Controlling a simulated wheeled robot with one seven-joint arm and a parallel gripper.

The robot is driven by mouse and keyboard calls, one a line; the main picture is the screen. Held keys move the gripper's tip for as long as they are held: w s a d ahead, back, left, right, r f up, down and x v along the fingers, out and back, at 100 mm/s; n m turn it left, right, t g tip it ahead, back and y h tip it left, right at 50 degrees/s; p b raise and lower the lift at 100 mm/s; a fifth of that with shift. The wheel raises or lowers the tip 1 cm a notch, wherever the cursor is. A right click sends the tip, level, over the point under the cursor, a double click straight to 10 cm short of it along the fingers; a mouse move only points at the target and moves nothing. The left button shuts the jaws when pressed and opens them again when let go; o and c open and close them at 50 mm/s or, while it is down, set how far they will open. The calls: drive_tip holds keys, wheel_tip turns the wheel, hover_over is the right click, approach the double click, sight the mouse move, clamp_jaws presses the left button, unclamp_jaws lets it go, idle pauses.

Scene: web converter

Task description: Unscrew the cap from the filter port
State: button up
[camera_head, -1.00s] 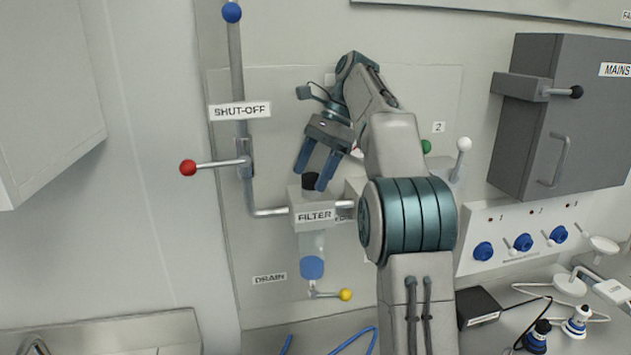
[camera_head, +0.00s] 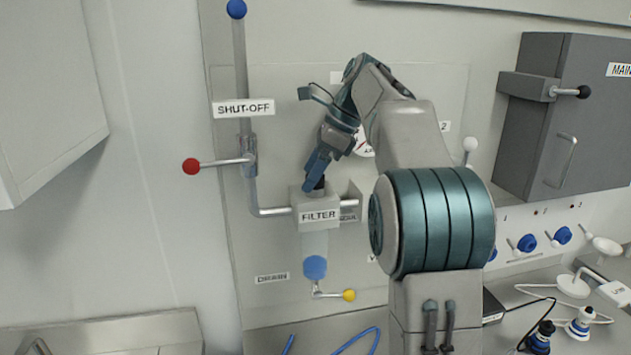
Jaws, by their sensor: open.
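The filter housing (camera_head: 318,210) is a grey block labelled FILTER with a clear bowl (camera_head: 314,243) below it. A black cap (camera_head: 321,190) sits on top of the block and is mostly hidden behind my gripper's fingers. My gripper (camera_head: 314,180) points down at the cap, its blue-grey fingers seen nearly edge-on, one in front of the other. It is open. One finger is in front of the cap; whether either finger touches it cannot be told.
A red-knobbed shut-off lever (camera_head: 192,166) sticks out left of the filter. A yellow-knobbed drain lever (camera_head: 348,295) is below. A pipe joins the block on each side. The grey mains box (camera_head: 545,120) is at right.

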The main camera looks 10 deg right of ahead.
drive_tip(key=shift+w, duration=0.1)
drive_tip(key=m+t, duration=0.1)
drive_tip(key=m, duration=0.2)
drive_tip(key=shift+h, duration=0.3)
drive_tip(key=shift+t, duration=0.3)
drive_tip(key=shift+d, duration=0.1)
drive_tip(key=m, duration=0.2)
drive_tip(key=shift+m+t+h, duration=0.3)
drive_tip(key=shift+t, duration=0.1)
drive_tip(key=shift+m, duration=0.3)
